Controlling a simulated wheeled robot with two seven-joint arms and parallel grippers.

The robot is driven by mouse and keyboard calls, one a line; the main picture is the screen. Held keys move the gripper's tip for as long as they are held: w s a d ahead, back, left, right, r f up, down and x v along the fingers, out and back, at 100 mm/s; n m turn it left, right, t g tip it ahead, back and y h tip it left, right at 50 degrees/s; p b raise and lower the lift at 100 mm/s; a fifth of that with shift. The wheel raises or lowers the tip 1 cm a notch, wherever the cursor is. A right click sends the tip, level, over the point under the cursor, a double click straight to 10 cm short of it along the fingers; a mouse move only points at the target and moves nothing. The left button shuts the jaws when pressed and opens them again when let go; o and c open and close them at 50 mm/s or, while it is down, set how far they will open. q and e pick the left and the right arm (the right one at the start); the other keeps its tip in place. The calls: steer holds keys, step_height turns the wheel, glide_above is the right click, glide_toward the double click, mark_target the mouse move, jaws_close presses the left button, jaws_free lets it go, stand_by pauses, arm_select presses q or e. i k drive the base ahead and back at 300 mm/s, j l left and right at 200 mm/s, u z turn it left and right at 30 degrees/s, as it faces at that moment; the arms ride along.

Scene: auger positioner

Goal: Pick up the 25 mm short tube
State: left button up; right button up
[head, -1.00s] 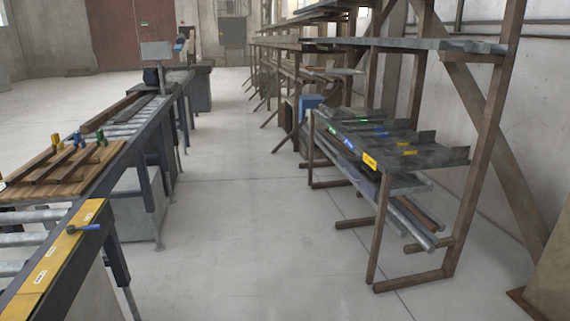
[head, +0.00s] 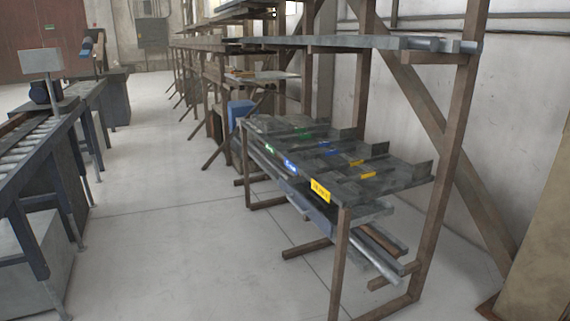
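A grey metal tray rack (head: 400,170) stands on brown legs at the right in the head view. It is split into compartments with green, blue and yellow labels. A yellow label (head: 320,190) is on its near front edge; its text is too small to read. Long tubes (head: 375,262) lie on the lower level under the tray. I cannot make out which piece is the 25 mm short tube; the tray contents are too small to tell. Neither of my grippers is in view.
A roller conveyor (head: 30,150) runs along the left. Tall wooden racking (head: 440,150) with bars on its upper shelf (head: 400,42) stands behind the tray rack. A blue box (head: 240,112) is at its far end. The floor (head: 170,240) between conveyor and rack is clear.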

mark_target(327, 152)
steer(key=i, duration=1.5)
steer(key=i+z, duration=0.25)
steer(key=i, duration=0.3)
steer(key=i+j+z, duration=0.1)
steer(key=i+z, duration=0.2)
steer(key=i, duration=0.25)
steer(key=i+j+z, duration=0.25)
steer(key=i, duration=0.3)
